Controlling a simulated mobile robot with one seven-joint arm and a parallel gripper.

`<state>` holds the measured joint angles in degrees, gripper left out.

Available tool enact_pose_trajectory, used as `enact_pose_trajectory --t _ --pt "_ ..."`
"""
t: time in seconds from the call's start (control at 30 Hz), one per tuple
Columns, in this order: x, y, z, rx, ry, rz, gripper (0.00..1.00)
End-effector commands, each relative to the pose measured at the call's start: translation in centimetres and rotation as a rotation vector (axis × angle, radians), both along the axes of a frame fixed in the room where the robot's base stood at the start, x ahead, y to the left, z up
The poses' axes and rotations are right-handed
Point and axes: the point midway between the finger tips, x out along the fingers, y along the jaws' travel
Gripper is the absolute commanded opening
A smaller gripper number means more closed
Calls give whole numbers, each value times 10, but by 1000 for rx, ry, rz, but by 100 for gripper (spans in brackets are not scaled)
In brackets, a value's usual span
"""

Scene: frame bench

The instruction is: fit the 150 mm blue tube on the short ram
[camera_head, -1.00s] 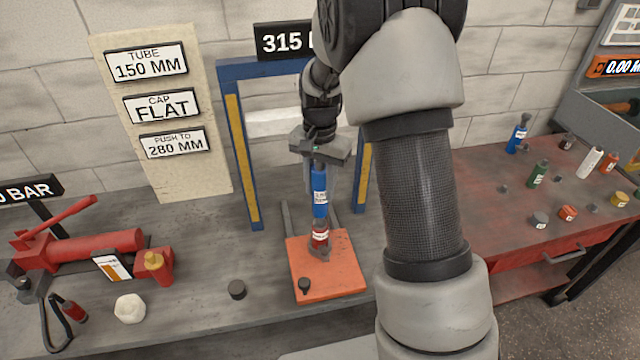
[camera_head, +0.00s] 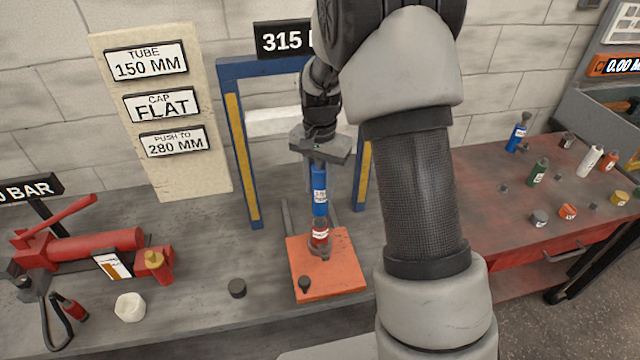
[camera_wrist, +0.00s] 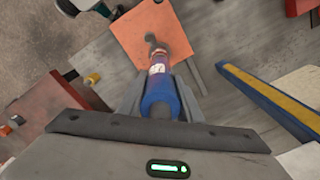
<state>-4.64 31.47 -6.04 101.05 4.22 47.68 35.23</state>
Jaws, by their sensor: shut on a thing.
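The blue tube (camera_head: 319,194) stands nearly upright in line above the short red ram (camera_head: 319,232), which is on the orange plate (camera_head: 345,270). The tube's lower end meets the top of the ram; I cannot tell how far it is seated. My gripper (camera_head: 319,166) is shut on the tube's upper part from above. The tube's label is partly hard to read.
A blue and yellow press frame (camera_head: 243,150) stands behind the plate. A red hand pump (camera_head: 95,247), a white nut (camera_head: 130,306) and a dark cap (camera_head: 237,288) are at left. The red cart (camera_head: 500,225) at right holds another blue tube (camera_head: 518,134) and several small parts.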

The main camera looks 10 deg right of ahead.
Motion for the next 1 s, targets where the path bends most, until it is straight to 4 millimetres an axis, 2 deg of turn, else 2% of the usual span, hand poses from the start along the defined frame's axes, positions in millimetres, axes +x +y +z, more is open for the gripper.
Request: enact_pose_trajectory --t 0.53,1.0 --pt "0 0 0 0 -1 0 0" --pt "0 0 -10 0 -1 0 0"
